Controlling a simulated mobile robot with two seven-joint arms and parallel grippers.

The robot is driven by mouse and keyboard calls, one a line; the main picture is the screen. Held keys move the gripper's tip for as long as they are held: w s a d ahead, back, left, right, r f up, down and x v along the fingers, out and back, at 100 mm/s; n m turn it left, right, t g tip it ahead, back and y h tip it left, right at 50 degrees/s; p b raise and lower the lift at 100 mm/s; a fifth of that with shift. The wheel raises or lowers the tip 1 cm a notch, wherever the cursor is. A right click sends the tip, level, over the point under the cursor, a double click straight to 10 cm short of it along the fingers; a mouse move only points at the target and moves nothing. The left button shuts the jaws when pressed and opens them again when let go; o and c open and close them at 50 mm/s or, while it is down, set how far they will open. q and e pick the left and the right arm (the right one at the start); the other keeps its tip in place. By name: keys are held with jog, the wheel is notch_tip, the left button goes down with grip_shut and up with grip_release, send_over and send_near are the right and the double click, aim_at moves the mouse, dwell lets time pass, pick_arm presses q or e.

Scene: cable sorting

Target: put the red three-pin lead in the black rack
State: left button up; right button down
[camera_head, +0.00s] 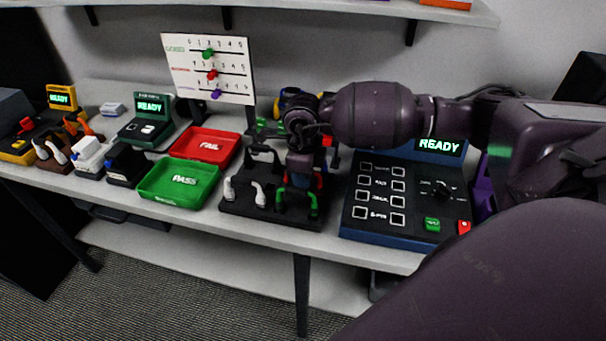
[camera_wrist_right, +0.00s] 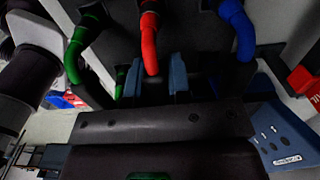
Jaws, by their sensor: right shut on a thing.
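The black rack (camera_head: 232,207) stands on the table and holds several leads, among them a white one and a green one at its front. My right gripper (camera_head: 303,167) is over the rack's right part, pointing down. In the right wrist view, its two blue-grey fingers (camera_wrist_right: 154,80) are shut on the red lead (camera_wrist_right: 150,45), whose curved cable rises between them. The lower end of the red lead is hidden, so I cannot tell whether it is seated in the rack. In the head view my gripper covers most of it. My left gripper is not in view.
A green PASS tray (camera_head: 146,191) and a red FAIL tray (camera_head: 233,149) lie left of the rack. A blue tester (camera_head: 352,222) stands close on its right. A green lead (camera_wrist_right: 74,55) and a blue lead (camera_wrist_right: 240,30) flank the red one. A white board (camera_head: 190,85) stands behind.

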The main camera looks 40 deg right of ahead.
jog(key=c, duration=1.1)
grip_release()
jog(key=o, duration=0.7)
jog(key=shift+r, duration=0.1)
jog(key=shift+r, duration=0.4)
jog(key=shift+r+p, duration=0.7)
jog(key=shift+r, duration=0.25)
jog(key=shift+r+p, duration=0.65)
jog(key=shift+r, duration=0.5)
jog(key=shift+r+p, duration=0.7)
jog(key=shift+r, duration=0.75)
